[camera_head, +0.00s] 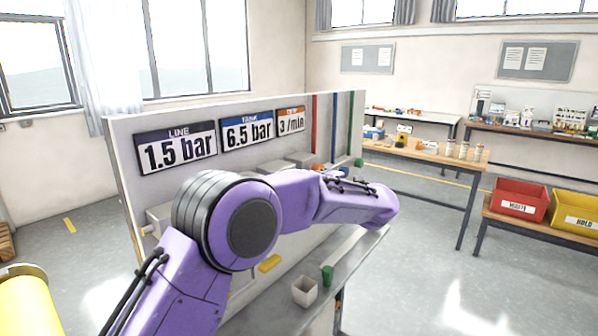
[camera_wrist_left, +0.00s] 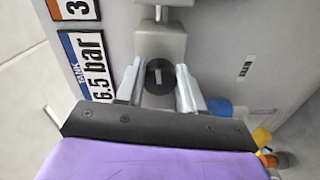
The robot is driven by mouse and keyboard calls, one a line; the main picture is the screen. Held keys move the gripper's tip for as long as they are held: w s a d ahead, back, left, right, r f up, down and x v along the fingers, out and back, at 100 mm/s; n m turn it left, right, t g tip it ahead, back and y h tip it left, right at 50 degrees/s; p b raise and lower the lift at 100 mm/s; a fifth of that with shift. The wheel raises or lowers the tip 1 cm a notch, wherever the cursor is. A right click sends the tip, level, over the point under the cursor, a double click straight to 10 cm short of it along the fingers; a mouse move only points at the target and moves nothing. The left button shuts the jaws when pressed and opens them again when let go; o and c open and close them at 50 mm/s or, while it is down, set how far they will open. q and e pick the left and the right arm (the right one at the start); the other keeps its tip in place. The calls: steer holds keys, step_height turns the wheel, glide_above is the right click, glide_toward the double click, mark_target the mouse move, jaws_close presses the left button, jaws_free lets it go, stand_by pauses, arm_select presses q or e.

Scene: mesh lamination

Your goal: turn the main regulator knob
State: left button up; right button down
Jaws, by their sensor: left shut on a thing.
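A round black knob (camera_wrist_left: 159,84) with a pale mark on its face shows in the left wrist view, in front of a grey block. I take it for the main regulator knob. My left gripper (camera_wrist_left: 158,72) is shut on the knob, one grey finger on each side. In the head view my purple left arm crosses in front of the panel (camera_head: 125,150) and hides the knob and the gripper. My right gripper is in neither view.
Signs on the panel read LINE 1.5 bar (camera_head: 176,149), TANK 6.5 bar (camera_head: 247,130) and 3 /min (camera_head: 291,121). Red (camera_head: 519,199) and yellow (camera_head: 575,212) bins stand at right.

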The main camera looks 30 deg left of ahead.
arm_select(q)
steer(key=m+p, duration=0.2)
steer(key=r+m+p, duration=0.1)
steer(key=m+p, duration=0.1)
steer(key=shift+f+m+p, duration=0.2)
steer(key=shift+m+p, duration=0.7)
steer(key=shift+m, duration=0.05)
steer(key=shift+f+m+p, duration=0.15)
steer(key=shift+m+p, duration=0.75)
steer(key=shift+m, duration=0.05)
steer(key=shift+f, duration=0.1)
steer(key=o, duration=1)
steer(key=shift+f, duration=0.15)
steer(key=shift+w, duration=0.15)
steer(key=shift+d+f, duration=0.1)
steer(key=shift+d, duration=0.05)
